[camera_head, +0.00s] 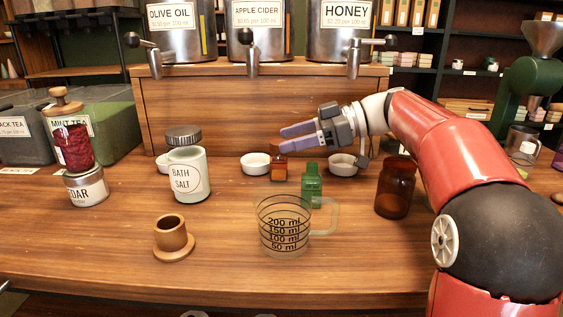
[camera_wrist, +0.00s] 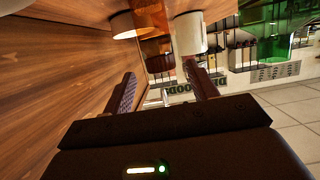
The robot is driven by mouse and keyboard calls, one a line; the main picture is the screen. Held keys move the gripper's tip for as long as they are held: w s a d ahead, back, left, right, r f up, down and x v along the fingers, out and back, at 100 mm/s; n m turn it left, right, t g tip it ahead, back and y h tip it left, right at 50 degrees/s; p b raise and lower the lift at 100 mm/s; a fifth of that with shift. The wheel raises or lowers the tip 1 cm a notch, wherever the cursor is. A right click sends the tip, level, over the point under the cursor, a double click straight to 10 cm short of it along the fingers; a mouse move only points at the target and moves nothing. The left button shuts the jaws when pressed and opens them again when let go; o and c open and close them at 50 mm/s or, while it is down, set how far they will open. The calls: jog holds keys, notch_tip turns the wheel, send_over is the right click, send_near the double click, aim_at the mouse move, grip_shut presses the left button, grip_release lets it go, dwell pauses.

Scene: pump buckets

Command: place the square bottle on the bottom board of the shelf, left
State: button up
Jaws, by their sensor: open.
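Two small bottles could be the square one: a squared amber bottle (camera_head: 279,172) and a green bottle (camera_head: 312,188) with square shoulders, both on the wooden counter. My gripper (camera_head: 284,140) is open and empty, its fingers pointing left at the amber bottle's top. In the wrist view, the amber bottle (camera_wrist: 152,45) is ahead of the open fingers and the green bottle (camera_wrist: 283,35) is to the right. Shelves stand at the back left (camera_head: 85,72) and the back right (camera_head: 468,70); I cannot tell which one is meant, and their bottom boards are not clearly seen.
A measuring jug (camera_head: 284,238) stands in front of the green bottle. White bowls (camera_head: 255,163) and an amber jar (camera_head: 395,190) are nearby. The bath salt jar (camera_head: 188,175) and a wooden cup (camera_head: 172,236) stand left. Dispensers rest on a wooden riser (camera_head: 210,110) behind.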

jog(key=x, duration=0.5)
jog(key=shift+s+f, duration=0.15)
jog(key=shift+c, duration=0.5)
jog(key=c, duration=1.1)
jog(key=shift+o, duration=0.2)
